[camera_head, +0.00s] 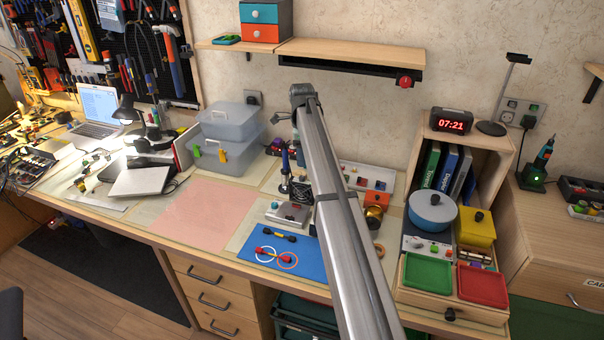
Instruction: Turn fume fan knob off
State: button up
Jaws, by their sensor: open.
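A small black fan unit (299,189), which looks like the fume fan, stands on the bench just left of my arm and is partly covered by it. Its knob is too small to make out. In front of it is a grey box (286,212) with small coloured parts on top. My gripper (279,118) shows small at the far end of my long metal arm, in front of the wall, below the shelf. It is open and holds nothing that I can see. In the picture it is well above the fan and apart from it.
A wooden shelf (350,54) with a red ball-like knob (405,81) is above. Clear plastic boxes (228,128) stand left of the fan. A blue mat (282,258) with rings lies in front. A wooden organiser (415,272) stands right. The pink mat (205,212) is clear.

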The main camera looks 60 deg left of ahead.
aim_at(302, 177)
notch_tip(302, 177, down, 8)
jog(key=shift+r, duration=0.15)
dwell(0.4)
grip_shut()
